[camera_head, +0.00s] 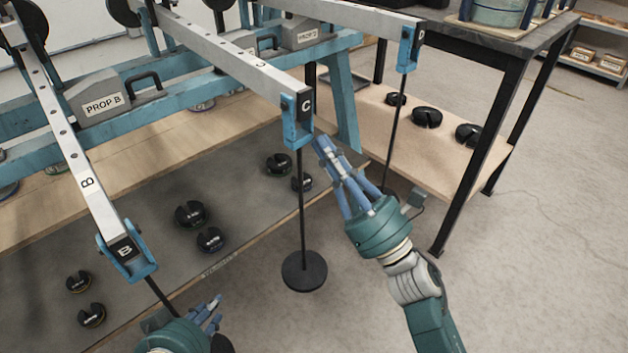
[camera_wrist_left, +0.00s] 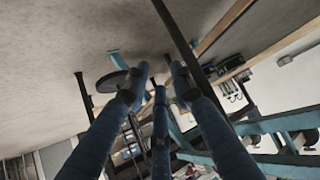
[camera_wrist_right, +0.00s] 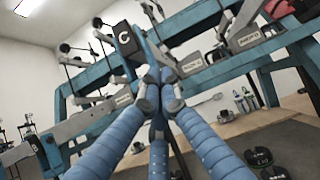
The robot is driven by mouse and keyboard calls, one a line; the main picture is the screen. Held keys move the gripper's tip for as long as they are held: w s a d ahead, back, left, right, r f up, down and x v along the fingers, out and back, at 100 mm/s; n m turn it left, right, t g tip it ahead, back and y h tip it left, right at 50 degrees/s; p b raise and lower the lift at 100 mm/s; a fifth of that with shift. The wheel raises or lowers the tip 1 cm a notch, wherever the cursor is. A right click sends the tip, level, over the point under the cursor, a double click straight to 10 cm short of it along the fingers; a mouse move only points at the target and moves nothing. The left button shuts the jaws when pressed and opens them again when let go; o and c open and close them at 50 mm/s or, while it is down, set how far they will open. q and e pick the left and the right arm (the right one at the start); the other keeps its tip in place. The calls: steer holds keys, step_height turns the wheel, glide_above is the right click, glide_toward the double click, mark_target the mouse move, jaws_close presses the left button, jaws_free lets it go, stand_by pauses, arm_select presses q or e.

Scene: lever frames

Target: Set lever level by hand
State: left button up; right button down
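Lever C (camera_head: 240,62) is a long grey beam with a blue end fork marked C (camera_head: 297,117). A thin rod hangs from it to a round black base plate (camera_head: 304,271). Lever B (camera_head: 75,150) reaches toward me on the left, and lever D (camera_head: 350,18) lies at the top right. I cannot tell whether the beams are level. My right gripper (camera_head: 326,148) is just right of lever C's end, apparently apart from it, its fingertips together and empty. The C end also shows in the right wrist view (camera_wrist_right: 126,40). My left gripper (camera_head: 214,310) is low, right of lever B's rod, fingertips apart and empty.
A blue frame (camera_head: 345,95) carries the levers. Several black slotted weights, including one (camera_head: 191,214), lie on the grey mat. A dark side table (camera_head: 490,45) stands at right; the floor in front is clear.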

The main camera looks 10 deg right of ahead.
arm_select(q)
steer(key=s+a+f+g+p, duration=0.1)
steer(key=s+a+f+g, duration=0.1)
steer(key=s, duration=0.4)
steer(key=s+a+f+g+y+p, duration=0.1)
steer(key=s+a+f+g, duration=0.1)
steer(key=s, duration=0.4)
steer(key=shift+s+f+g+y, duration=0.3)
steer(key=shift+f+g, duration=0.45)
steer(key=shift+g, duration=0.25)
